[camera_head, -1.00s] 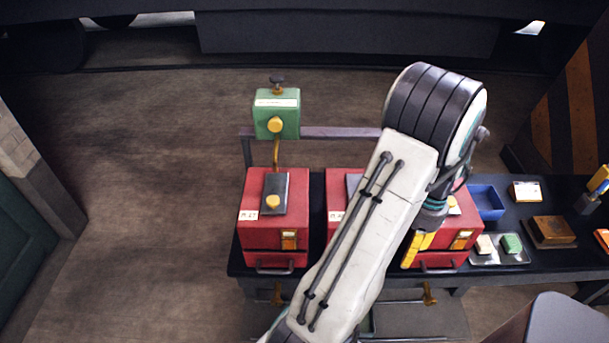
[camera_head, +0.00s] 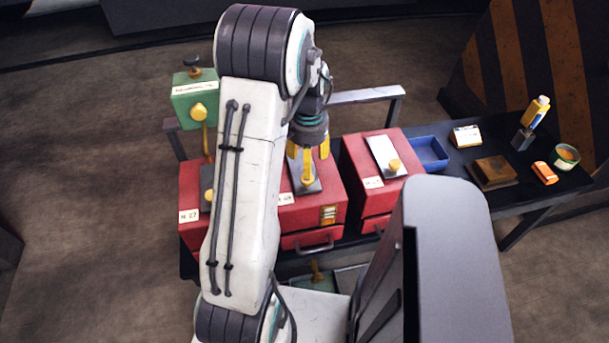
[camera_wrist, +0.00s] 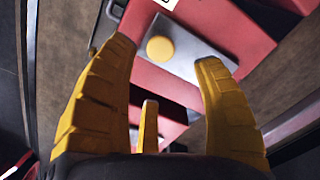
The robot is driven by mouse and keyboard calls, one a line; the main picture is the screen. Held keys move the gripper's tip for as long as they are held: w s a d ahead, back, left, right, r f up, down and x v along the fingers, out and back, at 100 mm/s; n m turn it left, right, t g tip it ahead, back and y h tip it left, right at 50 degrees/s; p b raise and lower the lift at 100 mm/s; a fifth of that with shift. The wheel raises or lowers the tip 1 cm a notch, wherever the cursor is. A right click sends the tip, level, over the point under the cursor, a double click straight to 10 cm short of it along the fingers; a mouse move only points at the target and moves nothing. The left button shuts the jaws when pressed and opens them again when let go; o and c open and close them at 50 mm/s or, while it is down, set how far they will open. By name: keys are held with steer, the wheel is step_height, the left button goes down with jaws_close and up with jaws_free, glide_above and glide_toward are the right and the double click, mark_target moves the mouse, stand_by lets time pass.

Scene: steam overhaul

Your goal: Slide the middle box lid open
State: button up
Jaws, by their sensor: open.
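The middle red box (camera_head: 329,198) stands on the dark bench, partly hidden by my arm. Its grey lid (camera_head: 312,188) has a yellow knob (camera_head: 307,181). My gripper (camera_head: 309,158), with yellow fingers, is open and points down over this lid, close above the knob. Contact cannot be judged from the head view. In the wrist view, a grey lid (camera_wrist: 192,48) with a round yellow knob (camera_wrist: 160,48) lies on a red box, ahead of my gripper (camera_wrist: 163,72). The knob appears between the spread fingertips, with nothing held.
A left red box (camera_head: 191,184) is partly behind my arm, with a green box (camera_head: 193,106) on a post behind it. A right red box (camera_head: 376,146) has a grey lid. A blue tray (camera_head: 428,152) and small items sit farther right.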

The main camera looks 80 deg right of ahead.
steer(key=shift+f+p, duration=0.4)
steer(key=shift+f, duration=3.15)
